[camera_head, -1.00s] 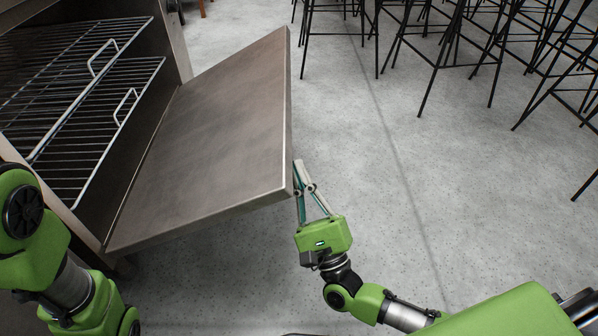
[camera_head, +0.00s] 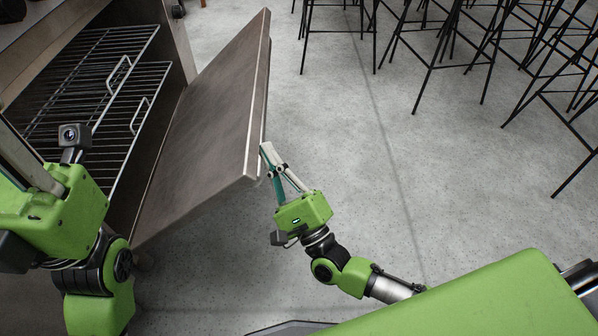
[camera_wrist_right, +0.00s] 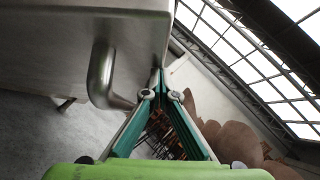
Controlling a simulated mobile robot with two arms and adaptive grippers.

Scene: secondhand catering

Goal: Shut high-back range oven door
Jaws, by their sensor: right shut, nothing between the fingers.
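The oven door (camera_head: 205,125) is a flat steel panel, hinged at its lower edge and partly open, tilted up from the oven (camera_head: 178,40). My right gripper (camera_head: 266,150) is shut and empty, with its fingertips at the outer face of the door near its free near corner. In the right wrist view the shut fingertips (camera_wrist_right: 160,75) are at the door's edge, beside a bent metal handle (camera_wrist_right: 103,80) on the door's outer face. I cannot tell if they touch.
Wire racks (camera_head: 85,95) with raised loops sit inside the oven cavity. Several black-legged stools (camera_head: 440,50) stand at the back right. The grey floor (camera_head: 350,170) between the door and the stools is clear.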

